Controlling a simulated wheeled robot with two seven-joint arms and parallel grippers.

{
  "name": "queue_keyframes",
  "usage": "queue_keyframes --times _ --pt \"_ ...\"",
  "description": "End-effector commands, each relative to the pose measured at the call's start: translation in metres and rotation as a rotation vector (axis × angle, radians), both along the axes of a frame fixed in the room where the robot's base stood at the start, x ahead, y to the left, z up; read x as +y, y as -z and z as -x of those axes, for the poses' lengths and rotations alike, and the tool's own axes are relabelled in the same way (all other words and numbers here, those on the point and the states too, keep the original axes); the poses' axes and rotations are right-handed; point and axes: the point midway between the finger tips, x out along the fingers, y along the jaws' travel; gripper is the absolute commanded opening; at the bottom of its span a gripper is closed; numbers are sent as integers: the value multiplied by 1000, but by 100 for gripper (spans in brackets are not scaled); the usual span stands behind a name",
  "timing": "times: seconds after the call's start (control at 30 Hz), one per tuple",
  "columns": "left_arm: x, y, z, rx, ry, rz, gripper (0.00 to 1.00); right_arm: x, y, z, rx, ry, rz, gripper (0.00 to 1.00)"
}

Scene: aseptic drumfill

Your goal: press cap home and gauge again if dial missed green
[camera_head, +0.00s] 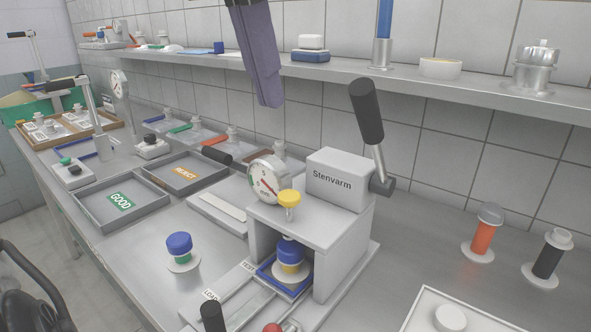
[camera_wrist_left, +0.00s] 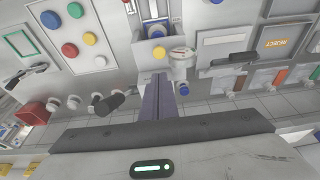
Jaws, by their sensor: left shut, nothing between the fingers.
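The grey Stenvarm press (camera_head: 331,182) stands on the bench with its black lever (camera_head: 367,112) raised. Its round dial (camera_head: 268,182) has a green arc and a red needle; I cannot tell whether the needle is in the green. A yellow-topped plunger (camera_head: 290,198) sits beside the dial. A blue-capped vial (camera_head: 289,250) stands upright in the blue nest (camera_head: 272,284) under the press. How far its cap is seated is unclear. My left gripper (camera_head: 271,104) is shut and empty, above and behind the dial; its fingers also show in the left wrist view (camera_wrist_left: 157,100). My right gripper is out of view.
Another blue-capped vial (camera_head: 179,246) stands on a white disc at the front. The GOOD tray (camera_head: 92,206) and REJECT tray (camera_head: 205,164) lie to the left. A wall shelf (camera_head: 415,82) runs behind.

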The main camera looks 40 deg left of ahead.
Motion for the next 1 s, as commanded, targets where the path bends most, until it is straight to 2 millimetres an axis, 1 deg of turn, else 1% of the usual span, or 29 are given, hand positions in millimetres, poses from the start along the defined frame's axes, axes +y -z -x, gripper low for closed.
queue_keyframes --times 0.17,0.27,0.37,0.7,0.83,1.0 --pt "0 3 -1 2 -1 4 0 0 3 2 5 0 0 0" --pt "1 13 -3 3 -2 4 0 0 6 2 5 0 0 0" --pt "1 29 -8 4 -2 4 0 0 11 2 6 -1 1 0" --pt "3 98 -28 5 -2 4 0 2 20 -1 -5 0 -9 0" --pt "3 119 -29 3 -2 4 0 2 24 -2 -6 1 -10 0" --pt "3 134 -29 2 -3 4 0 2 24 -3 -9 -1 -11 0"
